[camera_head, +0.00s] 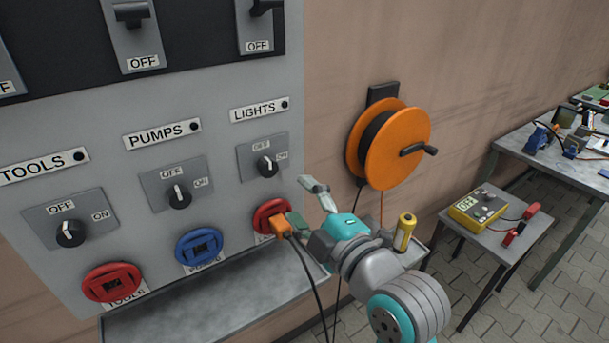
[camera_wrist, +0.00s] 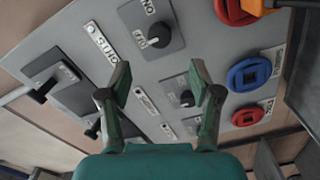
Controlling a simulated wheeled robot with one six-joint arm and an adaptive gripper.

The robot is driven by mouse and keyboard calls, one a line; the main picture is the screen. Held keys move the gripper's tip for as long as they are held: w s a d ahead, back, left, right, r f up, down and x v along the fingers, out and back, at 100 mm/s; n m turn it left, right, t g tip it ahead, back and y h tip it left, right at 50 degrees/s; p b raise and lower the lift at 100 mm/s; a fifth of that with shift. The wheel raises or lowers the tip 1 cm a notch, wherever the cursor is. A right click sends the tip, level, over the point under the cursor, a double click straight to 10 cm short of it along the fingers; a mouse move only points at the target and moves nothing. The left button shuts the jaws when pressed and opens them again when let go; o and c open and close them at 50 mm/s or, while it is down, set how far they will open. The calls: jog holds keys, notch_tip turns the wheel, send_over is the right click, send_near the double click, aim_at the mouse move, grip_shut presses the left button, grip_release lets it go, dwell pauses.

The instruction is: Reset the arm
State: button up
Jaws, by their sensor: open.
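My gripper (camera_head: 303,203) is in front of the right part of a grey switch panel (camera_head: 215,110), near the red LIGHTS socket (camera_head: 268,212). In the wrist view my gripper (camera_wrist: 160,82) has its two fingers spread apart with nothing between them, facing the panel. An orange plug (camera_head: 282,226) with black cables sits at the LIGHTS socket, partly beside my gripper. The LIGHTS knob (camera_head: 266,167) is just above it. My arm comes in from the lower right.
PUMPS has a blue socket (camera_head: 200,246), TOOLS a red socket (camera_head: 112,283). A grey ledge (camera_head: 200,306) juts out below. An orange cable reel (camera_head: 398,150) hangs on the wall. A small table (camera_head: 480,240) holds a yellow meter (camera_head: 477,208); a workbench (camera_head: 560,165) stands behind.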

jog(key=s+d+f+m+h, duration=0.2)
jog(key=s+d+f+m, duration=0.2)
jog(key=f, duration=0.4)
jog(key=s+d+f+m+t+h, duration=0.1)
jog(key=s+d+f+m+h, duration=0.1)
jog(key=s+d+f+m, duration=0.35)
jog(key=s+d+f+m+h, duration=0.2)
jog(key=s+d+f, duration=0.1)
jog(key=f, duration=0.7)
jog(key=s+d+f+m+h, duration=0.1)
jog(key=s+d+m, duration=0.1)
jog(key=s, duration=0.7)
jog(key=s+d+f+m+h, duration=0.1)
jog(key=s+m, duration=0.3)
jog(key=s, duration=0.5)
jog(key=s+d+f+m+g+h, duration=0.1)
jog(key=s+d+f+m+h, duration=0.1)
jog(key=s, duration=0.7)
jog(key=shift+s+d+f+m, duration=0.4)
jog(key=shift+d+f, duration=0.2)
jog(key=shift+d, duration=0.5)
